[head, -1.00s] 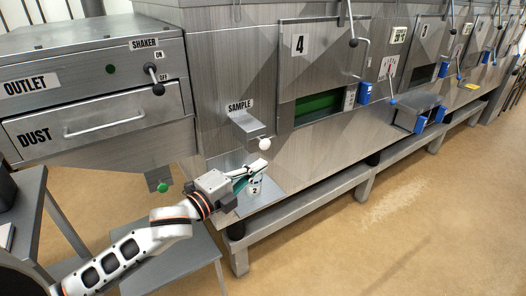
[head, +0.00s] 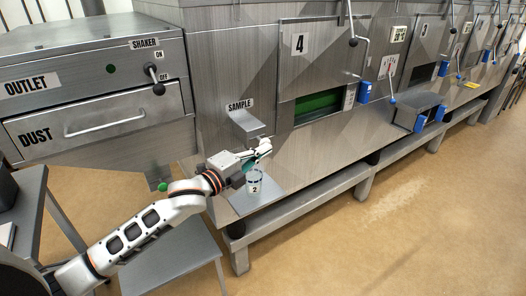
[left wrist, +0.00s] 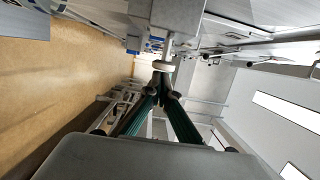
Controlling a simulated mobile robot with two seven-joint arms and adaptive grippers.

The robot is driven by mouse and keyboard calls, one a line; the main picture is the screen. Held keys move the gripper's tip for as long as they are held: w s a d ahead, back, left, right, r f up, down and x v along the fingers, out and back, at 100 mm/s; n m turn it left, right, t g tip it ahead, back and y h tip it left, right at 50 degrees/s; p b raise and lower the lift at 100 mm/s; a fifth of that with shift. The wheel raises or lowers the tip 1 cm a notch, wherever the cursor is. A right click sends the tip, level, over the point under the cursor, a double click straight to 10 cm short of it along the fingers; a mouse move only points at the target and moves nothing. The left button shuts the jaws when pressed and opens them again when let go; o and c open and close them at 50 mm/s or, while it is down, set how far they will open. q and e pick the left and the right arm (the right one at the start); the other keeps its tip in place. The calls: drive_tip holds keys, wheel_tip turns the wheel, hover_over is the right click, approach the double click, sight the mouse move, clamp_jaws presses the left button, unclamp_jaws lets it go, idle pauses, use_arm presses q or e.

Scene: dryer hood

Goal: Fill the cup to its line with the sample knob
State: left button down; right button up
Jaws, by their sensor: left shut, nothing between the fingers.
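The clear cup (head: 254,183), marked 2, stands upright on the small ledge (head: 276,189) under the SAMPLE spout (head: 246,124). Its dark markings show, but I cannot tell its fill level. My left gripper (head: 265,148) is shut and empty, just below the spout and above the cup. In the left wrist view its green fingers (left wrist: 163,75) meet right at the pale round sample knob (left wrist: 162,66), on its stem from the grey spout block. The tips look close to or touching the knob; I cannot tell which. In the head view the gripper largely covers the knob. My right gripper is out of view.
The SHAKER lever (head: 154,77) and DUST drawer (head: 100,118) are on the left cabinet. Hatch 4 (head: 318,105) shows green inside, right of the spout. A grey table (head: 170,262) stands below my left arm. The floor at right is clear.

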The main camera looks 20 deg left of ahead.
use_arm(q)
drive_tip(key=shift+w+a, duration=1)
drive_tip(key=shift+a, duration=0.25)
drive_tip(key=shift+a+r, duration=0.1)
drive_tip(key=shift+a, duration=0.1)
idle(6.5)
